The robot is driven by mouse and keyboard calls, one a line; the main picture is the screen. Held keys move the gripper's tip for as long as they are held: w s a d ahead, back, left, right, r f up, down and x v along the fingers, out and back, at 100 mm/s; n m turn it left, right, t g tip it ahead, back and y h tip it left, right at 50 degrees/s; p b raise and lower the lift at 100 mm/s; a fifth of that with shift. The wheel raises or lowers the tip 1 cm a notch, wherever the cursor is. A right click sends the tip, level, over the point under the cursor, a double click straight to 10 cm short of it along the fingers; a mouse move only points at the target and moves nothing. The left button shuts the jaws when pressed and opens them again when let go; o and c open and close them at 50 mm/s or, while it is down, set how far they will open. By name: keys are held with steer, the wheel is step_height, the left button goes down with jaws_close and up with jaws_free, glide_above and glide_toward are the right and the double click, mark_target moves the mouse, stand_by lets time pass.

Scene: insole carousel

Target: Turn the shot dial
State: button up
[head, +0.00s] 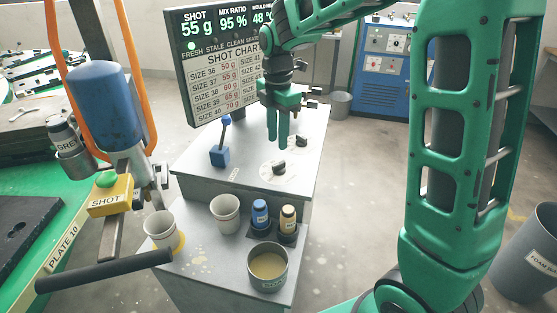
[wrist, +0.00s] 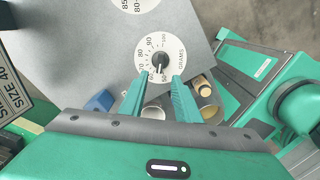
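The shot dial, a white disc marked GRAMS (wrist: 148,50) with a black knob (wrist: 161,61), lies on the grey cabinet top; the knob's pointer seems to face the low numbers near 50. In the head view it is the nearer dial knob (head: 279,168). My gripper (head: 278,138) points down above it, with a gap between fingertips and knob. In the wrist view my fingers (wrist: 161,77) are apart and empty, one each side of the knob's near end. The display board (head: 213,60) reads SHOT 55 g, mix ratio 95 %, and a shot chart by size.
A second dial (head: 302,141) sits farther back. A blue lever box (head: 220,156) stands left of the dials. On the lower shelf are a paper cup (head: 225,213), blue and yellow bottles and an open can (head: 268,267). A yellow SHOT button box (head: 110,196) hangs at left.

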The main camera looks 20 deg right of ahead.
mark_target(279, 164)
step_height(279, 164, down, 9)
steer(key=shift+r, duration=0.1)
stand_by(0.3)
jaws_close()
steer(key=shift+d, duration=0.25)
steer(key=shift+a, duration=0.1)
